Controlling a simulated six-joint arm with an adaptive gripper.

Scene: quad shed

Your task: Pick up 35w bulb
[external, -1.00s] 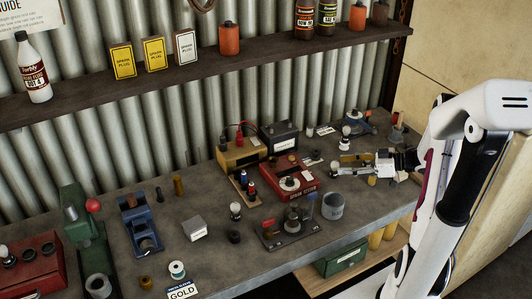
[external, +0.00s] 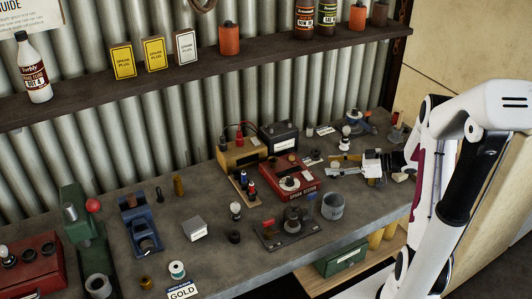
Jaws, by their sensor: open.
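Several small bulbs with white globes and dark bases show, and I cannot read a wattage on any of them. One bulb (external: 345,143) stands at the back right of the bench, just behind my gripper. Another bulb (external: 235,209) stands mid-bench, left of the red box. A third bulb (external: 5,253) is at the red case on the far left. My gripper (external: 331,171) reaches in from the right, low over the bench, with its fingers pointing left. It is open, and I see nothing held. A brass-coloured piece (external: 351,157) lies close behind its fingers.
A red box (external: 289,178) and a dark battery (external: 279,137) stand left of my gripper. A grey cup (external: 333,206) and a dark stand (external: 285,232) are in front. A blue tool (external: 361,122) is behind.

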